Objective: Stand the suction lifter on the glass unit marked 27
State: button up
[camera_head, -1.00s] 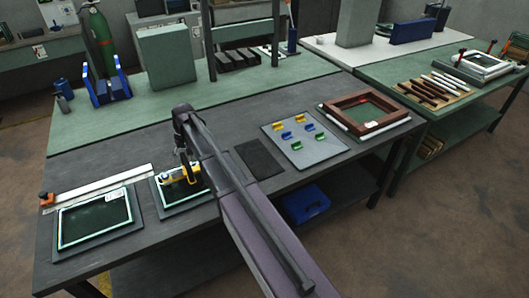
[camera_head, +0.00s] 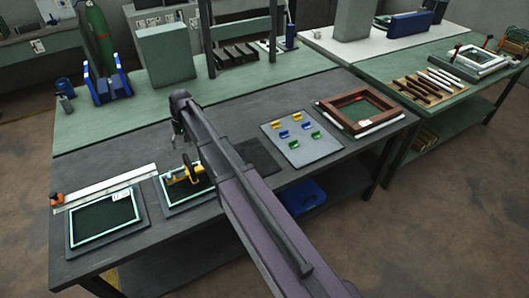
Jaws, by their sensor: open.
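The yellow suction lifter (camera_head: 190,174) stands on the right-hand of two framed glass units (camera_head: 203,187) on the near left of the dark table. The left glass unit (camera_head: 100,220) has a bare pane with a small white label at its upper right. The numbers on the labels are too small to read. My gripper (camera_head: 178,142) hangs above and behind the lifter, apart from it, open and empty. My arm hides part of the table to the right of the lifter.
A long pale straightedge (camera_head: 110,187) with an orange end lies behind the left glass unit. A grey mat (camera_head: 303,153) with several coloured clips and a brown frame (camera_head: 360,112) lie right of my arm. The table behind my gripper is clear.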

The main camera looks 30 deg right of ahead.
jog(key=s+d+f+m+b, duration=0.2)
jog(key=s+d+m, duration=0.2)
jog(key=d, duration=0.5)
jog(key=s+d+f+m+t+h+b, duration=0.1)
jog(key=s+d+f+m+b, duration=0.1)
jog(key=s+d+m, duration=0.3)
jog(key=s+d+f+m+t+h+b, duration=0.1)
jog(key=s+d+f+m+b, duration=0.2)
jog(key=d, duration=1)
jog(key=s+m, duration=0.2)
jog(key=m, duration=0.2)
jog(key=shift+d+m+b, duration=0.3)
jog(key=shift+d+m, duration=0.05)
jog(key=shift+m, duration=0.05)
jog(key=shift+f, duration=0.1)
jog(key=s+a+n+g, duration=0.1)
jog(key=s+a+n, duration=0.4)
jog(key=a+n, duration=0.3)
jog(key=s+a+n+g, duration=0.1)
jog(key=s+a+n, duration=0.5)
jog(key=a, duration=0.5)
jog(key=shift+s+a+f+n, duration=0.15)
jog(key=shift+s+a+n, duration=0.15)
jog(key=shift+n, duration=0.9)
